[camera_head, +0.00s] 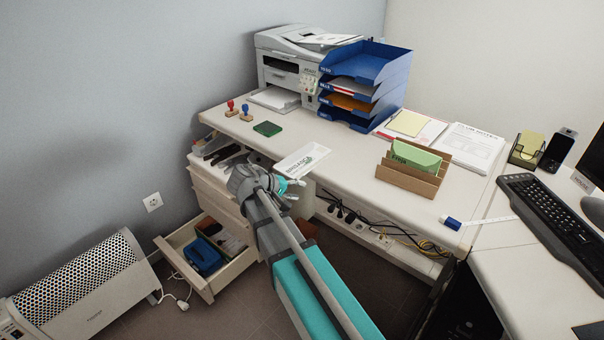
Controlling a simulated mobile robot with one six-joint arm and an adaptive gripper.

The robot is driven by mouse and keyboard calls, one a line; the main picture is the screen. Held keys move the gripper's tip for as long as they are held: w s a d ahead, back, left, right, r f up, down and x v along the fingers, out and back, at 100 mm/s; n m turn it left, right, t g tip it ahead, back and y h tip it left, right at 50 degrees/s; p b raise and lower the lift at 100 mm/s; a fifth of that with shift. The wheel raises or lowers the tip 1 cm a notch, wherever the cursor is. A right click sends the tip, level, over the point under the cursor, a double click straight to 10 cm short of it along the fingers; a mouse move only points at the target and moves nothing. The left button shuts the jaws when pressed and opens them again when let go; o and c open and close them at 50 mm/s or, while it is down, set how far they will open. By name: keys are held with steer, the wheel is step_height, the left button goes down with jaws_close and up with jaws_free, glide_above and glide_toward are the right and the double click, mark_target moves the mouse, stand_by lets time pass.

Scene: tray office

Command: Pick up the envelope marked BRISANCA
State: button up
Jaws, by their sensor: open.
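A white envelope (302,159) with dark lettering lies at the front edge of the desk, left of the middle. Its print is small and slanted; it seems to read BRISANCA. My gripper (296,182) is just in front of the envelope, at its near side, below the desk edge in the picture. The gripper is open and I see nothing held in it. I cannot tell whether a finger touches the envelope. My arm hides part of the desk front and the drawers behind it.
Blue stacked trays (366,66) and a printer (290,67) stand at the back. A cardboard sorter (408,180) with green envelopes is to the right. A green ink pad (267,128) lies to the left. An open drawer (212,270) juts out below.

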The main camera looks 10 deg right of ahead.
steer(key=w+a+f+n+t+h+b, duration=0.1)
steer(key=w+a+f+t+h+b, duration=0.1)
steer(key=w+a+t+h+b, duration=0.2)
steer(key=w+a+h+b, duration=0.1)
steer(key=w+a+b, duration=0.2)
steer(key=a+b, duration=0.3)
steer(key=shift+f+n+b, duration=0.3)
steer(key=shift+f+b, duration=0.1)
steer(key=shift+b, duration=0.25)
steer(key=shift+w+d, duration=0.15)
steer(key=shift+d, duration=0.05)
glide_toward(296, 170)
steer(key=shift+f+x, duration=0.1)
steer(key=shift+x, duration=1.1)
steer(key=shift+f+x, duration=0.15)
steer(key=shift+x, duration=1.1)
steer(key=shift+x, duration=2.55)
jaws_close()
